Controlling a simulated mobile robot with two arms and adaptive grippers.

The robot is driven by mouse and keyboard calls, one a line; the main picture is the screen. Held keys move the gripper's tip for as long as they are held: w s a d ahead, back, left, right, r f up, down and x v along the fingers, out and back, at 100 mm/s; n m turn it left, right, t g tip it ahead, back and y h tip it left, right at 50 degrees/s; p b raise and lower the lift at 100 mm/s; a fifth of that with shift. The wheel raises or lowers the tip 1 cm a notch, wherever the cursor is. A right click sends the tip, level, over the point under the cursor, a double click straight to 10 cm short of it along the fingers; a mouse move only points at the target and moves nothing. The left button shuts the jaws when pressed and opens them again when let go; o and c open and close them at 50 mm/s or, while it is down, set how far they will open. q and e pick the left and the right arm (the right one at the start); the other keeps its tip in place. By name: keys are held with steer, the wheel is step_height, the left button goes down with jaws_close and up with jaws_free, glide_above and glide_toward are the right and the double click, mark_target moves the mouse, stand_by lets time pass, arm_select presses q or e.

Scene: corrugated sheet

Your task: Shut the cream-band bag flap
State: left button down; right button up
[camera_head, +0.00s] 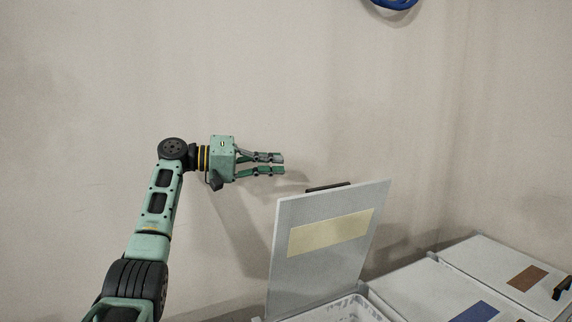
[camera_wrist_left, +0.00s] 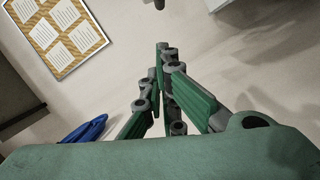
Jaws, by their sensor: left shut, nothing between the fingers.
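The cream-band bag flap (camera_head: 318,262) is a pale grey panel with a cream band (camera_head: 331,232). It stands raised, leaning a little back, above an open white bin (camera_head: 348,309) at the bottom of the head view. A dark handle (camera_head: 328,187) shows at its top edge. My left gripper (camera_head: 281,164) is up and to the left of the flap's top edge, apart from it, and points right. Its fingers are shut and empty. In the left wrist view the same gripper (camera_wrist_left: 163,50) shows its green fingers together. My right gripper is in neither view.
Two closed lids stand to the right, one with a blue band (camera_head: 475,312) and one with a brown band (camera_head: 527,278). A blue coiled item (camera_head: 396,4) hangs on the wall above. A notice board (camera_wrist_left: 58,35) shows in the left wrist view. The space around my left gripper is clear.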

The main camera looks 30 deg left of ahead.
arm_select(q)
steer(key=w+d+f+p, duration=0.2)
steer(key=w+d+f, duration=0.1)
steer(key=d, duration=0.6)
steer(key=shift+w+p, duration=0.3)
steer(key=shift+w, duration=0.5)
steer(key=shift+a, duration=0.1)
